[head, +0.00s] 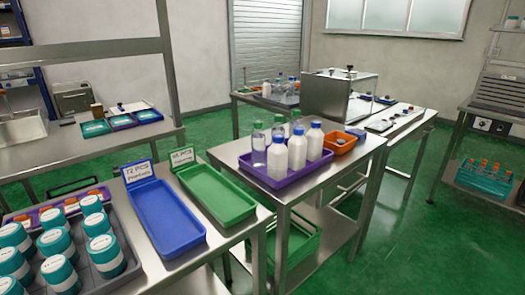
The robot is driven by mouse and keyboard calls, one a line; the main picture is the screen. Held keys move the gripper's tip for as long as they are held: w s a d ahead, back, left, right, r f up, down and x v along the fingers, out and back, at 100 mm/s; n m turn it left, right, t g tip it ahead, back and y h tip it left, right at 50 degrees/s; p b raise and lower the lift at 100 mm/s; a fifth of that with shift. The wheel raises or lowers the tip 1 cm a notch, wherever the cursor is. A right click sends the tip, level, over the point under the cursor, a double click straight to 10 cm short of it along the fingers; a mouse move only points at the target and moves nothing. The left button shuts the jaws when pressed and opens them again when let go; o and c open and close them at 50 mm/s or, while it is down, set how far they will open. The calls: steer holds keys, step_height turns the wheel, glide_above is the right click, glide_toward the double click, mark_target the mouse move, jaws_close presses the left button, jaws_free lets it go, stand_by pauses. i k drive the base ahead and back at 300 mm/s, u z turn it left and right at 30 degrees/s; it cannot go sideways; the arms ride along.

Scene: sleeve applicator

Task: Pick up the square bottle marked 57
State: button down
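No readable 57 shows on any bottle, so I cannot tell which one is the square bottle. A purple tray (283,182) on the middle steel table holds several bottles. White bottles with blue caps (297,152) stand upright in it, with clear bottles with green caps (259,150) at its left and back. More bottles (285,90) stand on the far table, too small to read. Small orange-capped containers (71,207) sit in a purple tray at the left. My gripper is not in view.
A blue tray (170,222) and a green tray (217,196), both empty, lie on the near bench. Teal-and-white jars (103,255) fill a grey tray at lower left. An orange bin (340,143) sits beside the bottles. Green floor (400,245) is open at right.

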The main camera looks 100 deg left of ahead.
mark_target(298, 143)
steer(key=u, duration=3.3)
steer(key=k, duration=0.4)
steer(key=z, duration=1.35)
steer(key=i, duration=1.4)
steer(key=u, duration=0.85)
steer(key=i, duration=0.65)
steer(key=u, duration=0.75)
